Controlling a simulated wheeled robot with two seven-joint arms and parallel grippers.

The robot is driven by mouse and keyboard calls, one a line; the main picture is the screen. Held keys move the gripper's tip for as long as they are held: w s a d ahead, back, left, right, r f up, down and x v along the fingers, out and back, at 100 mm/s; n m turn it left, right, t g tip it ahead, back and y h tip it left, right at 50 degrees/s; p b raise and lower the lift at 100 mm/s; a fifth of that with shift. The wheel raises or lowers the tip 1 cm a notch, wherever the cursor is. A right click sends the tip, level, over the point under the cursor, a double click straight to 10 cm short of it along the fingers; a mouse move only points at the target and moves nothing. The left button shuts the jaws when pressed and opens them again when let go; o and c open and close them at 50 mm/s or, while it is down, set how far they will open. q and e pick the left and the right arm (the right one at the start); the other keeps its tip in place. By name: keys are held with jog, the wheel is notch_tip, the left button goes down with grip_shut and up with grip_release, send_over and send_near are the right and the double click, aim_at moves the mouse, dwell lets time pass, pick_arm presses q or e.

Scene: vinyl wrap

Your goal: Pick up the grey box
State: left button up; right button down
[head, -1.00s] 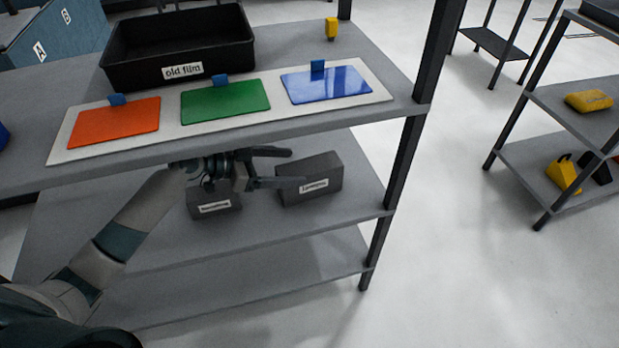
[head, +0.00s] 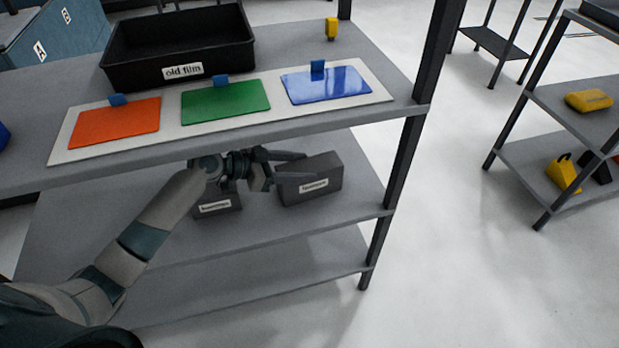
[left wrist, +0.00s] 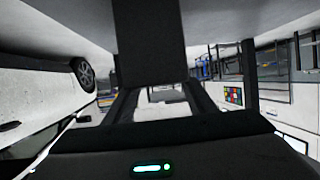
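Two dark grey boxes with white labels stand on the middle shelf; the label text is too small to read. The right-hand grey box (head: 322,182) has my left gripper (head: 305,167) at its left end. The gripper's two fingers are spread apart, overlapping the box's left part in the picture; I cannot tell if they touch it. The other grey box (head: 218,206) is left of it, partly hidden by my left arm. In the left wrist view, a dark block (left wrist: 150,42), seemingly the box, fills the top centre ahead of the spread fingers. My right gripper is not in view.
The shelf above holds a black bin (head: 215,72) labelled "old film" and a white board (head: 172,115) with orange, green and blue sheets. This upper shelf overhangs my gripper. A dark post (head: 400,165) stands right of the boxes. The bottom shelf (head: 250,285) looks empty.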

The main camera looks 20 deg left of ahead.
pick_arm(q)
grip_shut()
jog(key=shift+r, duration=0.2)
